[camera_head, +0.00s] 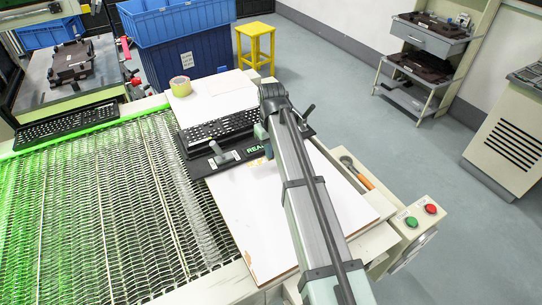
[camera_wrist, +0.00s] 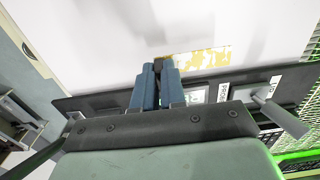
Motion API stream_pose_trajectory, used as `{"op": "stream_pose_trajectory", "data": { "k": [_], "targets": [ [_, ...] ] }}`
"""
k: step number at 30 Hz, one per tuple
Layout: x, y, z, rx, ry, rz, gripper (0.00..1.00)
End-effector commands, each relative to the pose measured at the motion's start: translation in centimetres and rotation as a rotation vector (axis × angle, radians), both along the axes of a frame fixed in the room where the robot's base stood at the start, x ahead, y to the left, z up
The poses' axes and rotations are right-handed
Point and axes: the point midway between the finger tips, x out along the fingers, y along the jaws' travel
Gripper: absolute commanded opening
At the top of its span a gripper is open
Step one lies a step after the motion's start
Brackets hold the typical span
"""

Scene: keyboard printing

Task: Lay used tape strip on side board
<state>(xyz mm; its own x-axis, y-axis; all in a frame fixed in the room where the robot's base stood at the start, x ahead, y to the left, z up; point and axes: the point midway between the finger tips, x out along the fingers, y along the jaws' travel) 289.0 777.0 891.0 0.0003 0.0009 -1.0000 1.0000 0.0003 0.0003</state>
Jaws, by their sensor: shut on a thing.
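The used tape strip (camera_wrist: 205,57) is a patchy yellow and clear piece in the wrist view. Its left end is at my gripper's fingertips (camera_wrist: 160,66), which are shut on it. The strip (camera_head: 257,162) also shows in the head view, beside the dark fixture's front edge and over the white board (camera_head: 250,215). I cannot tell whether the strip touches the board. In the head view my arm hides part of the board, and the fingertips are hard to make out.
A black keyboard (camera_head: 222,127) sits in the dark fixture (camera_head: 203,167), which has a grey toggle clamp (camera_head: 222,154). A yellow tape roll (camera_head: 180,86) stands at the back. An orange-handled tool (camera_head: 357,174) lies right of my arm, near the button box (camera_head: 419,215). The white board's front left is clear.

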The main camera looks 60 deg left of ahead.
Motion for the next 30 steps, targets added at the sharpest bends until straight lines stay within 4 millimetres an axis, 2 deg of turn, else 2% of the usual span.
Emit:
{"op": "stream_pose_trajectory", "data": {
  "k": [7,20,21,28,30],
  "targets": [
    [0.0,0.0,-2.9,-0.001,0.000,0.000,0.00],
    [0.0,0.0,-3.4,-0.001,0.000,0.000,0.00],
    [0.0,0.0,-3.3,0.000,0.000,0.000,0.14],
    [0.0,0.0,-3.3,0.000,0.000,0.000,0.36],
    [0.0,0.0,-3.3,0.000,0.000,0.000,0.36]
  ]
}}
